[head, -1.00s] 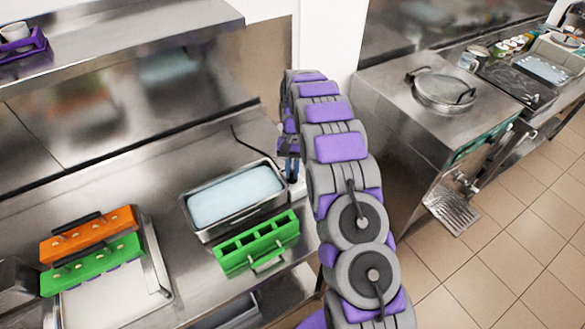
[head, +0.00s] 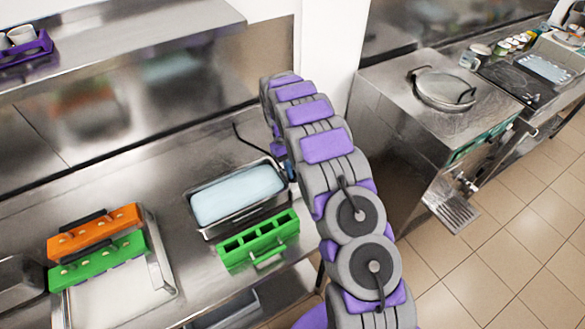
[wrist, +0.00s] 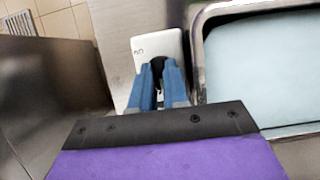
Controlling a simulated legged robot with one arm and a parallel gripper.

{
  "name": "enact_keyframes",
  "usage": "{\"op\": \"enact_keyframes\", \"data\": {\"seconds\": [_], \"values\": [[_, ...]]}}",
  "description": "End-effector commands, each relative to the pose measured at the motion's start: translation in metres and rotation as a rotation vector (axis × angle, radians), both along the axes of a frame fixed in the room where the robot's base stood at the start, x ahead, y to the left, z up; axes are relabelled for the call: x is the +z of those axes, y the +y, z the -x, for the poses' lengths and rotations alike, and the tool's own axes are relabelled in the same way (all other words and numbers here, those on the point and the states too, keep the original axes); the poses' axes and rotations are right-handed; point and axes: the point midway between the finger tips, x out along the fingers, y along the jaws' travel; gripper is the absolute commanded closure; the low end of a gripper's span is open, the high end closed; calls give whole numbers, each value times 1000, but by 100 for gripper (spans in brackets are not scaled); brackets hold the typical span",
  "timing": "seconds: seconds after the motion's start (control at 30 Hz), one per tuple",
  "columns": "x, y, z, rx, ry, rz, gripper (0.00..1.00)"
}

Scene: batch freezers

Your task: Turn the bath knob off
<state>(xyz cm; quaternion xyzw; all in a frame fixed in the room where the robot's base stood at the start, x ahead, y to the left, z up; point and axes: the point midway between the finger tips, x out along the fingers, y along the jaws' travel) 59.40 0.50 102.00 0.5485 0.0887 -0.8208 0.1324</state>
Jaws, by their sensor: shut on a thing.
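The bath (head: 196,222) is a metal basin filled with pale blue liquid on the steel counter. In the wrist view its metal rim (wrist: 198,60) is to the right of my gripper. A white control panel (wrist: 143,47) with small dark markings sits beside the bath. The black bath knob (wrist: 157,72) is on this panel, between the blue fingertips of my gripper (wrist: 158,66). My gripper is shut on the knob. The fingers hide much of the knob, so its turned position cannot be told. In the head view my arm hides the knob and most of the gripper.
A green mold (head: 258,243) stands just in front of the bath. Orange (head: 95,232) and green molds sit on a tray at left. A shelf (head: 130,30) overhangs the counter. A steel unit with a round lid (head: 443,88) stands at right, across open tiled floor.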

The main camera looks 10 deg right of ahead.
Motion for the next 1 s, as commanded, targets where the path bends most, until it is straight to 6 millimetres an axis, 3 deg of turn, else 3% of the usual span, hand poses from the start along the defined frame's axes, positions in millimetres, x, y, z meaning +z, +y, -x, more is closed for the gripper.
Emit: {"op": "enact_keyframes", "data": {"seconds": [0.43,0.47,0.7,1.0], "values": [[1,0,-2,12,-9,0,100],[1,0,-2,12,-9,0,84],[1,0,0,10,-4,0,61],[1,0,1,10,-2,0,60]]}}
